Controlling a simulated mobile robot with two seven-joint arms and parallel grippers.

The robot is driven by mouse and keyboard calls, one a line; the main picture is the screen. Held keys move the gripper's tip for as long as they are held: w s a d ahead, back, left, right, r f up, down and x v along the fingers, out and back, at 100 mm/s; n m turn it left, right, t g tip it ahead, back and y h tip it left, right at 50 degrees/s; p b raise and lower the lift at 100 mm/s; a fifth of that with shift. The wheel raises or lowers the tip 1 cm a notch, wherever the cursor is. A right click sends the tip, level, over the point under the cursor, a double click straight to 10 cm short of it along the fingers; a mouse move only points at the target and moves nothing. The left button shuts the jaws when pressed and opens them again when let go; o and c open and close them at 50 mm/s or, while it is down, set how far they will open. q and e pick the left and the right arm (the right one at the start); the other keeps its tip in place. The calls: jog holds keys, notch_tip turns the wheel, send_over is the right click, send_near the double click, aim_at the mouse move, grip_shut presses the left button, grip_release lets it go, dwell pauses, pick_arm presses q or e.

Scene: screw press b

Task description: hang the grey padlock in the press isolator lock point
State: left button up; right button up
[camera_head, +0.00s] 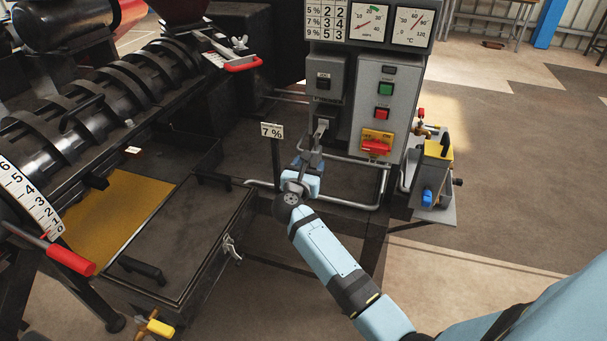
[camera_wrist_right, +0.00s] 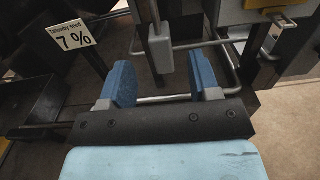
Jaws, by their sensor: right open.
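My right gripper (camera_head: 306,164) is low in front of the control cabinet, below its left-hand switch box. In the right wrist view its two blue fingers (camera_wrist_right: 163,78) are apart, with nothing held between them. A small grey block (camera_wrist_right: 160,48) on a dark upright bar shows just beyond the fingertips, in line with the gap. A grey piece (camera_head: 321,128) hangs below the switch box in the head view. I cannot tell whether either is the grey padlock. The press isolator (camera_head: 376,144), a red handle on a yellow plate, is on the cabinet front, right of and above the gripper. My left gripper is not in view.
A "7 %" sign (camera_head: 272,131) stands just left of my right gripper. A bent pipe rail (camera_head: 354,204) runs below the cabinet. A yellow-topped box (camera_head: 438,150) stands at the cabinet's right. The dark lidded tray (camera_head: 180,243) lies left of my arm.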

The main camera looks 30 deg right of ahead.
aim_at(318, 146)
jog(key=x, duration=0.7)
jog(key=shift+w+p, duration=0.15)
jog(key=shift+p, duration=0.2)
jog(key=shift+w+d, duration=0.35)
jog(key=shift+d, duration=0.15)
grip_shut()
jog(key=shift+r, duration=0.2)
jog(key=shift+r+p, duration=0.65)
jog(key=shift+r, duration=0.15)
jog(key=shift+s+a, duration=0.15)
